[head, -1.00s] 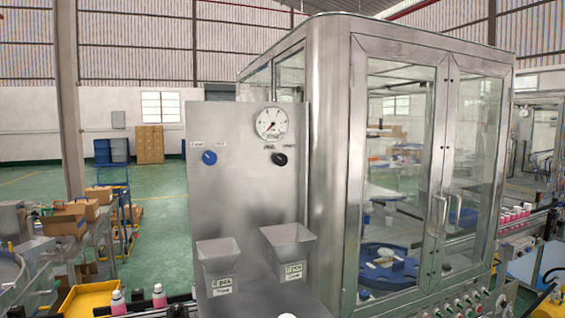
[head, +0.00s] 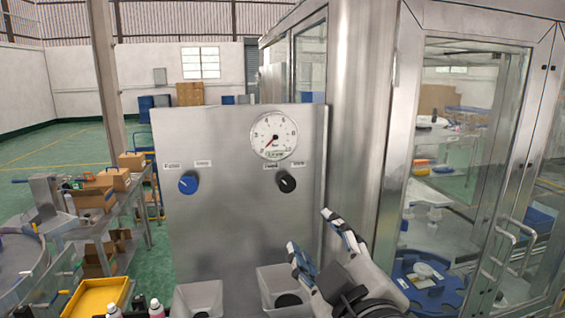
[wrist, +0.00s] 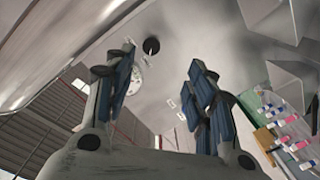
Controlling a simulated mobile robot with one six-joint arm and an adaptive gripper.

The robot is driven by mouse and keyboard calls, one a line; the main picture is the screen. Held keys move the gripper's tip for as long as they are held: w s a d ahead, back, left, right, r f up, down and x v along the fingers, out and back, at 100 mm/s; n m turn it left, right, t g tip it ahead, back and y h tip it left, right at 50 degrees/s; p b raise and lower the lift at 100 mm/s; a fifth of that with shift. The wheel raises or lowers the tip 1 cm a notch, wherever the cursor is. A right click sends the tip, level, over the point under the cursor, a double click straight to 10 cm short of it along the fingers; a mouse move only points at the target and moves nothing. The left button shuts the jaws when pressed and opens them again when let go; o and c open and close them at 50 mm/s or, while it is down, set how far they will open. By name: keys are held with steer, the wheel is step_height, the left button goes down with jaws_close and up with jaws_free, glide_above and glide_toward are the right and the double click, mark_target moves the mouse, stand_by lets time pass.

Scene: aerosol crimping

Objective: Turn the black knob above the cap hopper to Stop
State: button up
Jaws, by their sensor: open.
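The black knob (head: 287,182) sits on the grey steel panel (head: 235,235), below and right of the round gauge. Its small labels are too blurred to read, and I cannot tell its setting. My gripper (head: 312,232) is open and empty, below and right of the knob in the head view and apart from it. In the wrist view the picture is turned, and the black knob (wrist: 151,45) shows beyond the gap between the fingertips (wrist: 163,60). The right cap hopper (head: 270,277) stands below the knob, partly hidden by my gripper.
A blue knob (head: 188,183) is left of the black one. The gauge (head: 274,135) is above, its needle toward the lower left. The left hopper (head: 199,296) sticks out below. A glass-doored steel cabinet (head: 400,130) stands close on the right.

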steer(key=w+r, duration=0.1)
steer(key=r, duration=0.1)
steer(key=p, duration=0.6)
glide_toward(288, 185)
steer(key=shift+t, duration=0.3)
steer(key=p+x, duration=0.1)
steer(key=x, duration=0.3)
steer(key=p+x, duration=0.1)
steer(key=x, duration=0.3)
steer(key=shift+w+a+f, duration=0.15)
steer(key=shift+w+f, duration=0.1)
steer(key=shift+w, duration=0.1)
steer(key=c, duration=1.1)
